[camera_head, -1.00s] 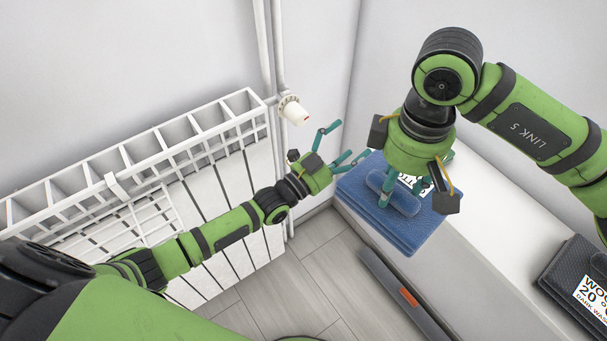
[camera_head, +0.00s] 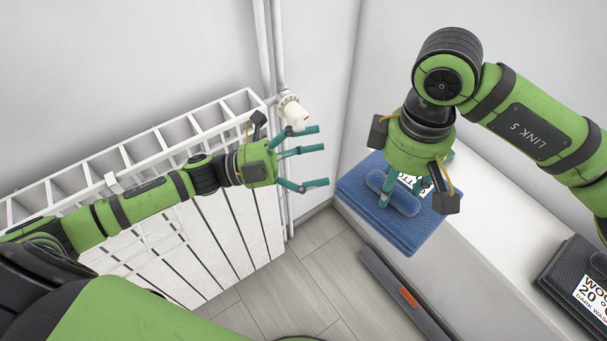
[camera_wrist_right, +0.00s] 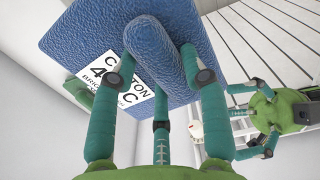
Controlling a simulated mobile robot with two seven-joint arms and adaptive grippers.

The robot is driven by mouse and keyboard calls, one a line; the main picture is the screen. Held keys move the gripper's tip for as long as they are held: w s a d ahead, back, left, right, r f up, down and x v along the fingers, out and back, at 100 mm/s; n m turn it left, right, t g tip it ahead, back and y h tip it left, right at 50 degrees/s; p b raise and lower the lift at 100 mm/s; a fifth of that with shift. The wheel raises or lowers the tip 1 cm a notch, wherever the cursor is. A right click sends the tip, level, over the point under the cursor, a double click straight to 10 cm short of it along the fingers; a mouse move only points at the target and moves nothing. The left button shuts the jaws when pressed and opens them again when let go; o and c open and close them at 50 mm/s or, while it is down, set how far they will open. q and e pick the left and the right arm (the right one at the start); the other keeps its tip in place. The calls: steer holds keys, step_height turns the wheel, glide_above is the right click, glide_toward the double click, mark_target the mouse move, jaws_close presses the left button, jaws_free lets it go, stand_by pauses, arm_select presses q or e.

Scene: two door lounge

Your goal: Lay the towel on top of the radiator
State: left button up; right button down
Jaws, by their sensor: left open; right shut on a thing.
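A folded blue towel (camera_head: 408,230) with a white label is at the far end of the white ledge; I cannot tell if it rests there or is lifted slightly. My right gripper (camera_head: 393,190) is above it, shut on its raised rolled ridge. In the right wrist view the fingers (camera_wrist_right: 160,75) close around that ridge, and the towel (camera_wrist_right: 85,35) shows its cotton label. The white radiator (camera_head: 245,105) stands on the left against the wall. My left gripper (camera_head: 312,158) is open and empty, in front of the radiator's right end; its arm hides part of the radiator.
A dark folded cloth (camera_head: 567,275) with a wool label lies nearer on the white ledge (camera_head: 480,262). A white valve knob (camera_head: 295,112) and pipes stand beside the radiator's right end. A grey bar with an orange patch (camera_head: 408,298) lies low beside the ledge.

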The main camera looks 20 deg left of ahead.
mark_target(372, 181)
arm_select(q)
steer(key=s+f+m+g+y, duration=0.1)
steer(key=s+f+m+g, duration=0.2)
steer(key=x, duration=1)
steer(key=shift+f, duration=0.15)
steer(key=shift+d, duration=0.7)
arm_select(e)
steer(key=shift+a, duration=0.1)
arm_select(q)
steer(key=c, duration=1.2)
steer(key=shift+d, duration=0.1)
steer(key=shift+c, duration=0.3)
arm_select(e)
steer(key=c, duration=1)
jaws_free()
steer(key=shift+s, duration=0.1)
steer(key=shift+c, duration=0.2)
arm_select(q)
steer(key=c, duration=0.4)
arm_select(e)
steer(key=o, duration=0.5)
steer(key=shift+a, duration=0.1)
arm_select(q)
steer(key=shift+o, duration=0.2)
